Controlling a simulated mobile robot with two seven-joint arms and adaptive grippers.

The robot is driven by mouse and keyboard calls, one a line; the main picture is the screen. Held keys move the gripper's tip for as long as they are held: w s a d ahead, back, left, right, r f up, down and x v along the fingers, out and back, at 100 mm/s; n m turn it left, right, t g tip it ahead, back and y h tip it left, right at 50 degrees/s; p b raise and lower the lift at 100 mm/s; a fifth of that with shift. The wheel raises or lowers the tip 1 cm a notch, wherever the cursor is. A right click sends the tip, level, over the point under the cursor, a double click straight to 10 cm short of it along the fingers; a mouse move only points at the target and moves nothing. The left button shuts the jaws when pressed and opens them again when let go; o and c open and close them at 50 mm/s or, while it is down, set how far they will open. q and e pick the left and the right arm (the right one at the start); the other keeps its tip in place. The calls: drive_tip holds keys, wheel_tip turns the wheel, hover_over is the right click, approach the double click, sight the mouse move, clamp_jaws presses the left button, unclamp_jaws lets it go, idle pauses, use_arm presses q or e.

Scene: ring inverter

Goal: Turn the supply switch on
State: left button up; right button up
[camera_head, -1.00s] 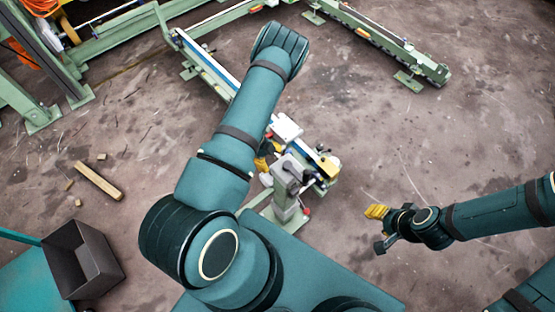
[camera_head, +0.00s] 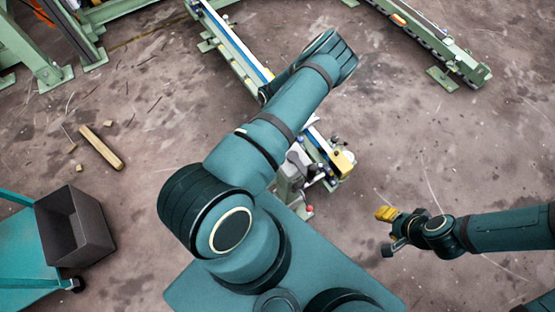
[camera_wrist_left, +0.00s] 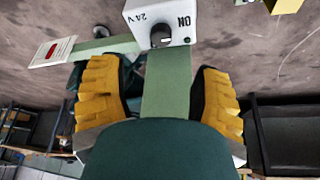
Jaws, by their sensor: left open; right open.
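The supply switch is a white box (camera_wrist_left: 175,22) at the top of the left wrist view. In the head view my left arm hides that gripper and I cannot make out the switch. My right gripper (camera_head: 387,231) is open and empty over the floor at right.
A green rail stand (camera_head: 335,160) with a yellow part is partly behind my left arm. A red-marked white sign (camera_wrist_left: 53,51) is left of the switch. A black bin (camera_head: 75,228) and a wooden bar (camera_head: 101,148) are at left. Floor at right is mostly clear.

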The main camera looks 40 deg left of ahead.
use_arm(q)
drive_tip(key=b+x, duration=0.1)
drive_tip(key=x, duration=0.8)
drive_tip(key=shift+f+b, duration=0.15)
drive_tip(key=shift+b, duration=0.2)
clamp_jaws()
